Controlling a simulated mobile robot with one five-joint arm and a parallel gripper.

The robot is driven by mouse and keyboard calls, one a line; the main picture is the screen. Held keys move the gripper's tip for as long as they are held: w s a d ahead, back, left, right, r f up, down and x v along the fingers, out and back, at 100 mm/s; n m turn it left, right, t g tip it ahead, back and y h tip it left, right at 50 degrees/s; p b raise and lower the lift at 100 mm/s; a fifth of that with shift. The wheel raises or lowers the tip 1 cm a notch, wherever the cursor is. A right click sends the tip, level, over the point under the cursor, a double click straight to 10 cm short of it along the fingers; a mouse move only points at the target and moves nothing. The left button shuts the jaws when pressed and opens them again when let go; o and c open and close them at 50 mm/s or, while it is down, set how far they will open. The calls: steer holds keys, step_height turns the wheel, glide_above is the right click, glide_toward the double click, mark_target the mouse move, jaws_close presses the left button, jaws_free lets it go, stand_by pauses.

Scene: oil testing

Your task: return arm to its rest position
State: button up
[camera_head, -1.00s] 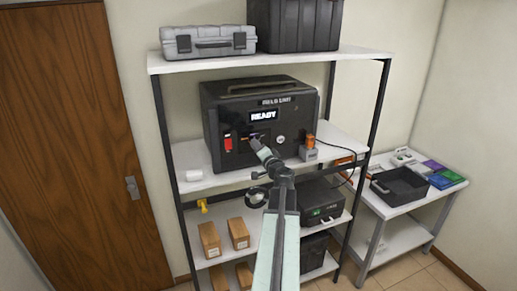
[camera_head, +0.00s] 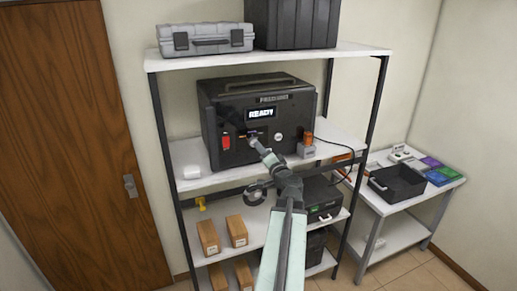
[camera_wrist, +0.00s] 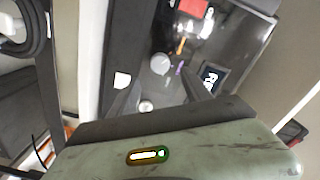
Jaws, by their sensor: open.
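My arm reaches up from the bottom of the head view toward the black field unit (camera_head: 300,97) on the middle shelf. The unit's display reads "READY". My gripper (camera_head: 256,142) is in front of the unit's lower front panel. In the wrist view my gripper (camera_wrist: 165,92) has its two dark fingers spread, with nothing held between them. Beyond them the unit's panel (camera_wrist: 230,45) shows a round knob, a red switch and the lit display. I cannot tell how small the gap between fingertips and panel is.
The shelf rack (camera_head: 160,150) surrounds the arm, with shelf edges and posts close by. A small orange-topped device (camera_head: 306,147) stands right of the gripper. Brown boxes (camera_head: 208,235) sit below. A side table (camera_head: 400,230) holds a black tray (camera_head: 397,185).

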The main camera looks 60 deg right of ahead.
steer(key=shift+s+a, duration=0.3)
steer(key=shift+s, duration=0.05)
steer(key=w+a+f+n+y+b, duration=0.1)
steer(key=w+a+f+n+y, duration=0.25)
steer(key=w+a, duration=0.45)
steer(key=w+a+f+n+y+b, duration=0.25)
steer(key=w+a+f+y, duration=0.2)
steer(key=w+a, duration=0.35)
steer(key=w+a+f+n+g+y+b, duration=0.1)
steer(key=w+a+f+n+y, duration=0.3)
steer(key=a, duration=0.5)
steer(key=w+a+f+n+g+y+b, duration=0.1)
steer(key=w+a+f+n+g, duration=0.15)
steer(key=a+f, duration=0.55)
steer(key=a+f+n+g+y+b, duration=0.1)
steer(key=a+f+n+g+b, duration=0.3)
steer(key=a, duration=0.6)
steer(key=a+f+g+y+p, duration=0.15)
steer(key=a+f, duration=0.35)
steer(key=a, duration=0.6)
steer(key=s+a+f+n+g+h+b, duration=0.2)
steer(key=s+a+f+g+h+b, duration=0.1)
steer(key=s+a, duration=0.5)
step_height(320, 180, down, 3)
steer(key=a+g+h, duration=0.1)
steer(key=a+g, duration=0.1)
steer(key=shift+a+f+n+h, duration=0.15)
steer(key=shift+a+n+h, duration=0.15)
steer(key=shift+n+h, duration=0.05)
